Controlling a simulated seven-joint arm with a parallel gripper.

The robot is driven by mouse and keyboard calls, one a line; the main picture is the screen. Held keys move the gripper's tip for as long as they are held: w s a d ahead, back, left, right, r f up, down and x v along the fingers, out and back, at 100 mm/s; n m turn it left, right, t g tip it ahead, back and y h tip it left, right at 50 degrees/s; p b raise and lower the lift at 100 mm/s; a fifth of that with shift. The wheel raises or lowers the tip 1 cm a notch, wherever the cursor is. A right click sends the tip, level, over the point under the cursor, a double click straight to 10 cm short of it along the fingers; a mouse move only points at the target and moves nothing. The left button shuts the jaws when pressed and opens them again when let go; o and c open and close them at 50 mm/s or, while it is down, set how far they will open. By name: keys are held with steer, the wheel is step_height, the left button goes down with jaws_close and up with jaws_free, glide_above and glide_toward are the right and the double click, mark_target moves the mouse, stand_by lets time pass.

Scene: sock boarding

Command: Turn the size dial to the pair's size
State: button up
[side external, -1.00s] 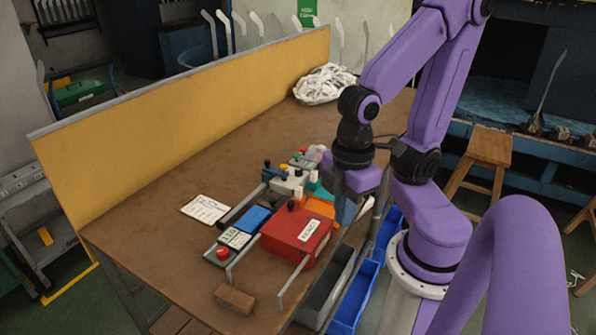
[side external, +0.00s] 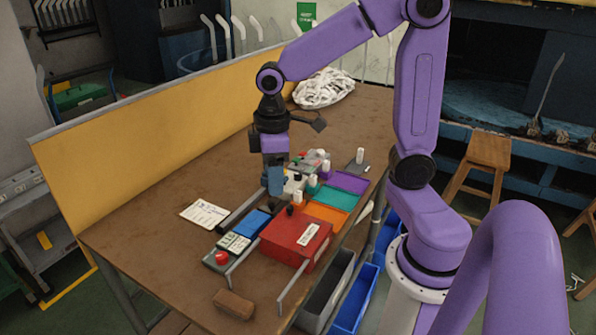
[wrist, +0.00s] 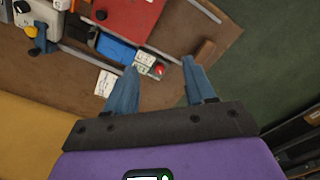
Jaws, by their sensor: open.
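My gripper (side external: 273,188) points down over the bench, near the left end of the row of controls. In the wrist view my gripper (wrist: 160,67) has its two blue fingers spread wide with nothing between them. A pale block with a round dark knob (wrist: 20,7) shows at the top left corner of the wrist view; it may be the size dial, but its markings cannot be read. In the side view my fingers partly hide that area. A white written card (side external: 204,214) lies flat on the bench, its text too small to read.
A brown block (side external: 234,303) lies at the front. White socks (side external: 324,88) are piled behind. A yellow panel (side external: 150,115) walls the left side.

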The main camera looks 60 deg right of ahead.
steer(key=w+d+m, duration=0.2)
steer(key=w+d, duration=0.6)
steer(key=m, duration=0.5)
glide_above(298, 174)
step_height(298, 174, down, 4)
step_height(298, 174, down, 17)
steer(key=shift+r, duration=0.1)
jaws_close()
